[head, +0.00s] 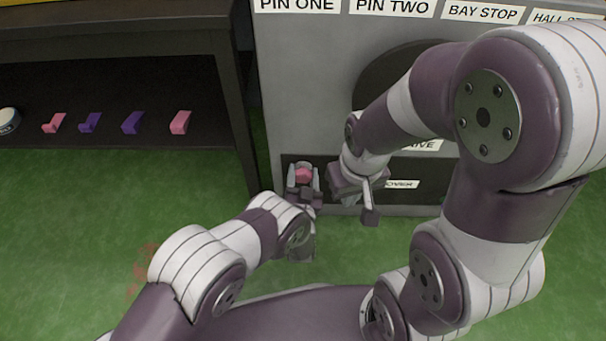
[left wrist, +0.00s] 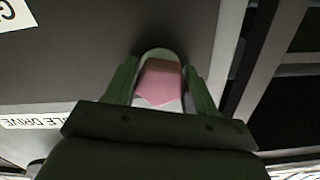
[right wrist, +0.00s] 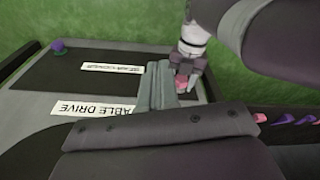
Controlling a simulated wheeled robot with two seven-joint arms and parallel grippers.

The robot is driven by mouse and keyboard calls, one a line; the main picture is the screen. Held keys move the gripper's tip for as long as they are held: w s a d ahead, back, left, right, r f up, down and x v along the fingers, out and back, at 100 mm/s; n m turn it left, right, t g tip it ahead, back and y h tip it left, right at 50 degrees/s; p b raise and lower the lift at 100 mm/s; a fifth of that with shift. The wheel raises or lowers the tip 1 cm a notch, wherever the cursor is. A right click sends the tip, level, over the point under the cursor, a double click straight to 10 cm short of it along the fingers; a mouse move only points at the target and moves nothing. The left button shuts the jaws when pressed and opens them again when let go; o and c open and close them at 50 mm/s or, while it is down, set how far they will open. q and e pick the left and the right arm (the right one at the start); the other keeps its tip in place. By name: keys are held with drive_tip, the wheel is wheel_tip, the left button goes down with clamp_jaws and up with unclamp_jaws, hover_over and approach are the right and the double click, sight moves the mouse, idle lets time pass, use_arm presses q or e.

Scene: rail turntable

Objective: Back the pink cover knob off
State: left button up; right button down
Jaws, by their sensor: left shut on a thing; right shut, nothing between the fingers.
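The pink cover knob (head: 303,174) sits low on the dark panel at the left of the grey cabinet front. My left gripper (head: 304,185) is at the knob, its fingers on either side. In the left wrist view the pink knob (left wrist: 159,82) lies between the two green-grey fingers (left wrist: 160,88), which are shut on it. In the right wrist view the knob (right wrist: 182,84) is partly hidden by my left gripper. My right gripper (head: 370,214) is shut and empty, to the right of the knob and in front of the panel.
The grey cabinet (head: 310,80) carries labels along its top and a large dark disc (head: 385,75). A dark shelf (head: 110,170) at the left holds pink and purple pieces (head: 130,122). A purple knob (right wrist: 58,46) shows at the panel's far end. Green floor is clear at the left.

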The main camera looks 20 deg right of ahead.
use_arm(q)
drive_tip(key=shift+a+f+n, duration=0.1)
drive_tip(key=shift+f+n, duration=0.05)
drive_tip(key=shift+n, duration=0.45)
drive_tip(key=o, duration=0.9)
